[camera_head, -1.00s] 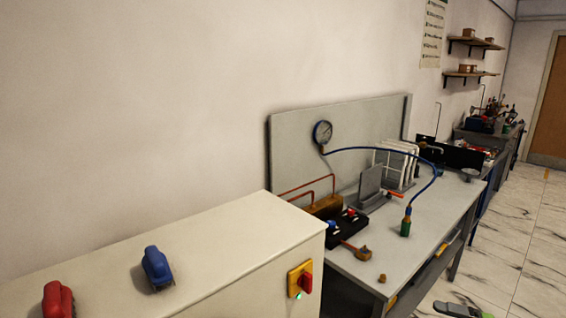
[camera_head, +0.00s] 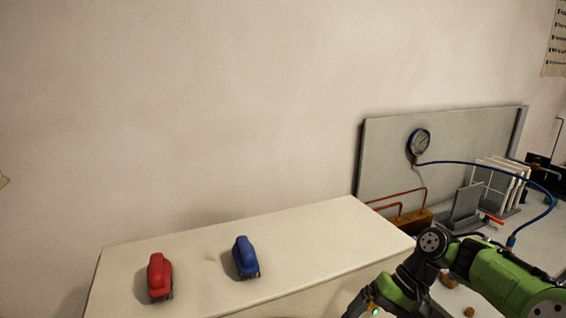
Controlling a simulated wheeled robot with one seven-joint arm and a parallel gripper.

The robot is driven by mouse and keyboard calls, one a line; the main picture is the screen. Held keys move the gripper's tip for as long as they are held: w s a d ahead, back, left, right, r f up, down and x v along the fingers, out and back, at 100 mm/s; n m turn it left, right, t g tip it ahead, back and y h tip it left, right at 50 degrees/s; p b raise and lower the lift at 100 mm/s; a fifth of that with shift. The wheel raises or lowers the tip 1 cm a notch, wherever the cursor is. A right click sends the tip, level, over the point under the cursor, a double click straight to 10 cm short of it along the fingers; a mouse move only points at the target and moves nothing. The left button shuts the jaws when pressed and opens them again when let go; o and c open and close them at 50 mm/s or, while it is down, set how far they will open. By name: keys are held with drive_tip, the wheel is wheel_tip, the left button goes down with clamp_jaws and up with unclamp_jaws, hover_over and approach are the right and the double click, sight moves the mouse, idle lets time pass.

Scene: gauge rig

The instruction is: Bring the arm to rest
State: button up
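My arm, green and black, reaches in from the lower right of the head view. Its end, my gripper (camera_head: 372,308), is at the bottom edge in front of the pale cabinet (camera_head: 325,227). The fingertips are cut off by the frame, so I cannot tell whether it is open or shut. Nothing held shows in the visible part. A red object (camera_head: 159,275) and a blue object (camera_head: 244,256) stand apart on the cabinet top, left of my gripper.
A gauge (camera_head: 419,142) with a blue hose (camera_head: 485,166) is mounted on a grey panel (camera_head: 385,150) behind the arm. A white rack (camera_head: 505,175) and orange pipes (camera_head: 400,196) are on the bench there. The cabinet top between the blue object and its right end is clear.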

drive_tip(key=s+a+r+n+t+h, duration=0.1)
drive_tip(key=s+a+r+h, duration=0.2)
drive_tip(key=s, duration=0.2)
drive_tip(key=s+a+r+t+h, duration=0.1)
drive_tip(key=s+a+r+h, duration=0.2)
drive_tip(key=s+a, duration=0.15)
drive_tip(key=s+d+r+t+p, duration=0.1)
drive_tip(key=s+t, duration=0.3)
drive_tip(key=s, duration=0.6)
drive_tip(key=shift+s+d+r+n+t+h+p, duration=0.35)
drive_tip(key=shift+d+r, duration=0.2)
drive_tip(key=shift+d, duration=0.2)
